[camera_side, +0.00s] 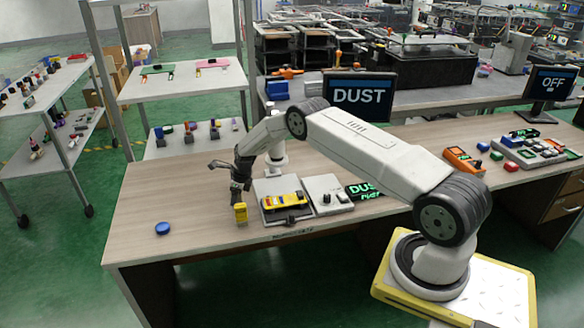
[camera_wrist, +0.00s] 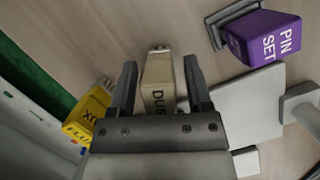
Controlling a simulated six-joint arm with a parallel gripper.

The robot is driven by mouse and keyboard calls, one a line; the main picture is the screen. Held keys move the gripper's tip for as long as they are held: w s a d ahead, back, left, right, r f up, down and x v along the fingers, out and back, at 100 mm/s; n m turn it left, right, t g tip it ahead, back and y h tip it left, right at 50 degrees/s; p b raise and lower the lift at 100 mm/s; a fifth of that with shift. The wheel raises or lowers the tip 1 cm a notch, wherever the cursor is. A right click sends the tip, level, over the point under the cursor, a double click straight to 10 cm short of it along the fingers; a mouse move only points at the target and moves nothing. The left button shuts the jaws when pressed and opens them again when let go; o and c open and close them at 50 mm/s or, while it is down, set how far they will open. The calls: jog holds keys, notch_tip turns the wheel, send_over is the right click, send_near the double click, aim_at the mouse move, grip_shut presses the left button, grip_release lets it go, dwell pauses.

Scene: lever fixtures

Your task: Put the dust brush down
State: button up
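The dust brush is a beige block with dark lettering, partly readable as "DUS"; in the wrist view (camera_wrist: 158,85) it stands between the two fingers of my gripper (camera_wrist: 160,68). A narrow gap seems to show between each finger and the block, so the fingers look open around it. The gripper body hides its lower part in that view. In the side view my gripper (camera_side: 239,186) points down low over the left part of the wooden table. I cannot make out the brush apart from the gripper there.
A yellow block marked FLUX (camera_wrist: 88,112) is close on the left in the wrist view; a purple PIN SET block (camera_wrist: 262,38) is at upper right. A blue disc (camera_side: 162,228) lies on the table. A lever fixture with a yellow part (camera_side: 284,201) stands right of my gripper.

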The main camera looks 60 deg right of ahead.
jog(key=shift+r, duration=0.1)
dwell(0.3)
jog(key=v, duration=1.2)
jog(key=shift+r, duration=0.1)
dwell(0.4)
dwell(0.3)
jog(key=s+a+r+n, duration=0.95)
jog(key=a+n, duration=0.25)
jog(key=n, duration=0.3)
jog(key=s+a+n, duration=0.4)
jog(key=s+n, duration=0.4)
jog(key=s, duration=0.1)
jog(key=s+a+r+n+h, duration=0.1)
jog(key=s+a+n, duration=0.3)
jog(key=s+n, duration=0.4)
jog(key=shift+s+r, duration=0.3)
jog(key=shift+s, duration=0.6)
